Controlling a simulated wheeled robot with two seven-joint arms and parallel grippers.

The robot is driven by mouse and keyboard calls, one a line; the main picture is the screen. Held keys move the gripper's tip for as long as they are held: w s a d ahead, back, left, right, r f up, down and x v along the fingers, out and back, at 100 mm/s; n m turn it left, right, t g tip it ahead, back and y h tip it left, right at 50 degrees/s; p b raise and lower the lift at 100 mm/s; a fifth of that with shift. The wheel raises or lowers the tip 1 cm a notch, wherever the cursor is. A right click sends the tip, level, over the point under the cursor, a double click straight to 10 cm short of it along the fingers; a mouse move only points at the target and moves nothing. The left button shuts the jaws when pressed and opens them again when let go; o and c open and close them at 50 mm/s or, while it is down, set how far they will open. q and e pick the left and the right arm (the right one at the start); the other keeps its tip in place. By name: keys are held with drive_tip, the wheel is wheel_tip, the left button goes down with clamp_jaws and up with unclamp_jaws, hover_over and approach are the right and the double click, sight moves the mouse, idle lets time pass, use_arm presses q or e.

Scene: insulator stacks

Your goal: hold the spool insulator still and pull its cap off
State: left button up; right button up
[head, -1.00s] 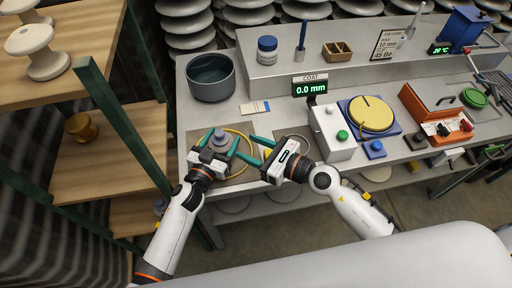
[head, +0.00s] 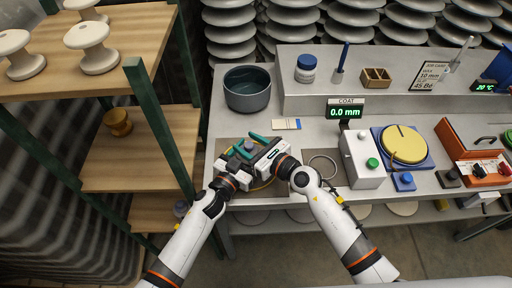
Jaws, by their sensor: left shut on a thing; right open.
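A small grey-blue piece (head: 249,145), which looks like the spool insulator with its cap, stands above the brown mat on the bench in the head view. Its lower part is hidden by the grippers, and I cannot make out where cap and body meet. My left gripper (head: 241,152) is shut on the insulator from the left front. My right gripper (head: 258,146) is open, with its teal fingers reaching in from the right close around the top of the piece. I cannot tell whether they touch it.
A dark bowl (head: 247,91) stands behind the grippers. The coat readout (head: 346,110) and a white box with a green button (head: 362,158) stand to the right. A pale ring (head: 322,166) lies on the mat. A wooden shelf (head: 150,157) with a green post borders the left.

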sight(249, 144)
drive_tip(key=shift+c, duration=0.4)
clamp_jaws()
drive_tip(key=shift+r, duration=0.2)
idle(0.3)
drive_tip(key=shift+r, duration=0.9)
drive_tip(key=shift+r, duration=2.05)
use_arm(q)
drive_tip(key=o, duration=1.5)
drive_tip(key=shift+c, duration=0.2)
